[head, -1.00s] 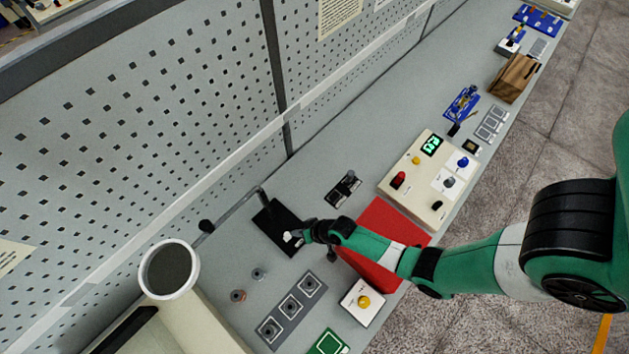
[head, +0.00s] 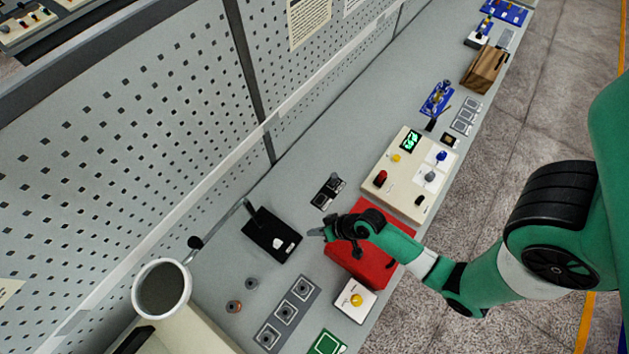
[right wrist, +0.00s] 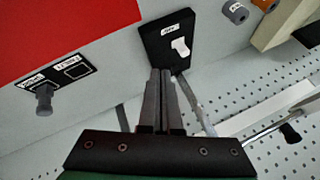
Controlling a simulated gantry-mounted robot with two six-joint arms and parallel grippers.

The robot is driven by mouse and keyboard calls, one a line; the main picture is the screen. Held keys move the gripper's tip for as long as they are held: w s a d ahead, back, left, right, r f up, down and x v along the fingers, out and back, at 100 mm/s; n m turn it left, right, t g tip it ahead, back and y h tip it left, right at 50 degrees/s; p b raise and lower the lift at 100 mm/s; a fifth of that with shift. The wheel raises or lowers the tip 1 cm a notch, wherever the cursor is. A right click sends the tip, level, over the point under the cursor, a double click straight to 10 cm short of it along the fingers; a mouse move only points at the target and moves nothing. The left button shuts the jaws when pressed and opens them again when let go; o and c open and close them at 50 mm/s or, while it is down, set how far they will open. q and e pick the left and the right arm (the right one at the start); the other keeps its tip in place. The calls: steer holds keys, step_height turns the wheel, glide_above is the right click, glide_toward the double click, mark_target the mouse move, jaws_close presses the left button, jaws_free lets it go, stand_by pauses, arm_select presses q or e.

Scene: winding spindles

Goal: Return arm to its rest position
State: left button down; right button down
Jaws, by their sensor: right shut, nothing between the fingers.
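My right gripper (head: 318,233) is shut and empty above the bench, close to the right of a black plate (head: 262,240) with a white tag. In the right wrist view its closed fingers (right wrist: 161,80) point toward the black plate (right wrist: 157,42), which has a label and a white piece on it. The right forearm extends over a red panel (head: 371,268). My left gripper is not in view.
A cream control box (head: 397,190) with a green display and buttons stands further along the bench. Several marked squares (head: 285,313), two small spindles and a white cup-like cylinder (head: 161,289) are at the near end. A perforated wall (head: 120,150) runs behind.

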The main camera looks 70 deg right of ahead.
stand_by(0.4)
steer(key=w+a+r+n+t+p, duration=0.1)
steer(key=w+r+n+t, duration=0.4)
steer(key=w+r, duration=1.75)
steer(key=w+a+r+t+y, duration=0.1)
steer(key=w+r+t, duration=0.1)
steer(key=r, duration=0.6)
steer(key=w+a+r+t, duration=0.1)
steer(key=a+r+t, duration=0.1)
steer(key=r, duration=0.6)
steer(key=s+a+r+n+t+y, duration=0.1)
steer(key=a+r+t, duration=0.15)
steer(key=r, duration=0.85)
steer(key=s+a+r+n+t, duration=0.1)
steer(key=r+n+t, duration=0.15)
steer(key=r, duration=0.85)
steer(key=s+r+t, duration=0.3)
steer(key=s+r, duration=0.3)
steer(key=r, duration=0.3)
steer(key=s+d+r+t+h+p, duration=0.1)
steer(key=s+r+t, duration=0.2)
steer(key=s+r, duration=0.3)
step_height(320, 180, up, 3)
steer(key=shift+h, duration=0.3)
